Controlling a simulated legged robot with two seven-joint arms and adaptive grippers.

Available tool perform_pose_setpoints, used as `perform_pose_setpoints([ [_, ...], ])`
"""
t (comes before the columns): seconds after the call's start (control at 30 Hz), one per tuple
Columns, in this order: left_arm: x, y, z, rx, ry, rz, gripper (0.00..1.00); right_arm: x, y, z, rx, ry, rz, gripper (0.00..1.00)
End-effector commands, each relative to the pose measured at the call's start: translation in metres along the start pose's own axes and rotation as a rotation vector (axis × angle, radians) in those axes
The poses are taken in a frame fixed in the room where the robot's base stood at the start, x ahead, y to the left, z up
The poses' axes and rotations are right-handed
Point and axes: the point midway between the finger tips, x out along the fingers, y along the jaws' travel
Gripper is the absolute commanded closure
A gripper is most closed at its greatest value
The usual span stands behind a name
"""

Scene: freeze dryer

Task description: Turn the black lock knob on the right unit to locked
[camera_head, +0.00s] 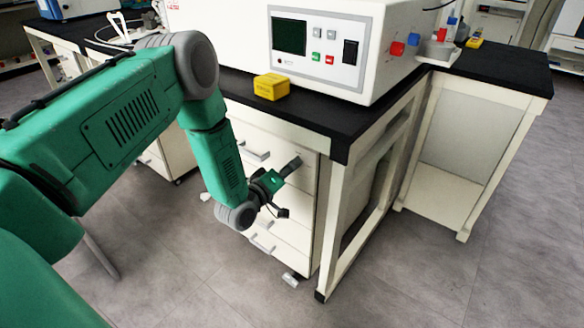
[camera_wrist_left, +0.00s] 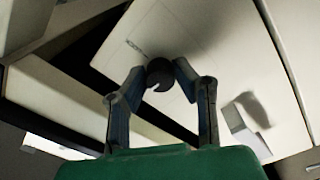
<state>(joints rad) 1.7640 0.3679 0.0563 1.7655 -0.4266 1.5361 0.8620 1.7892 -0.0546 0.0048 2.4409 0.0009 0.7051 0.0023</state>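The black lock knob (camera_wrist_left: 160,73) shows in the left wrist view as a round dark knob with a pale notch, on the cream front of the drawer unit (camera_head: 308,172). My left gripper (camera_wrist_left: 159,70) has its fingers spread, one on each side of the knob. I cannot tell whether they touch it. In the head view the left gripper (camera_head: 286,188) is in front of the upper drawers, under the bench corner. The knob cannot be made out there. My right gripper is not in view.
The black bench top (camera_head: 320,118) overhangs the drawers, with a bench leg (camera_head: 335,220) close to the right of the gripper. A yellow box (camera_head: 271,87) and the white freeze dryer (camera_head: 370,80) stand on top. Drawer handles (camera_wrist_left: 246,130) stick out nearby. The floor in front is clear.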

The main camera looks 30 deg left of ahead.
Motion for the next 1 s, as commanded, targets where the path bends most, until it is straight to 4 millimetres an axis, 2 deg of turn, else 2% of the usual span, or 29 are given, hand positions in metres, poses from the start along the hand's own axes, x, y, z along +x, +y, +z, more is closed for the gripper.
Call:
perform_pose_setpoints([
  [0.27,-0.001,-0.002,0.002,0.009,-0.005,-0.003,1.00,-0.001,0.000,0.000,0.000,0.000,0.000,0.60],
  [0.47,-0.002,-0.003,0.002,0.077,-0.007,-0.006,1.00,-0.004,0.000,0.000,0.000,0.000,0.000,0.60],
  [1.0,-0.002,-0.004,0.002,0.537,-0.011,-0.007,1.00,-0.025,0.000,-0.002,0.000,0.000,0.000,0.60],
])
